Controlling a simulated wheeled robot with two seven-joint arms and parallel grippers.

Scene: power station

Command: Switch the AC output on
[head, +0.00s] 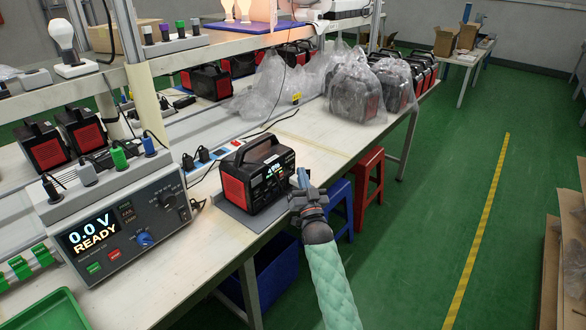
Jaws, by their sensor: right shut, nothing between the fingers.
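A black and red power station (254,178) with a carry handle stands on a grey mat at the front edge of the workbench. Its small screen is lit, and its front faces right toward my gripper. My right gripper (303,178) is shut and empty, with its fingertips close to the right end of the station's front. I cannot tell whether they touch it. The buttons on the front are too small to make out, and the gripper hides part of that side. My left gripper is not in view.
A grey tester (118,232) reading "0.0 V READY" stands left of the station. Power stations wrapped in clear plastic (352,88) stand farther along the bench. A blue stool (340,205) and a red stool (369,178) are below its edge. Green floor on the right is open.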

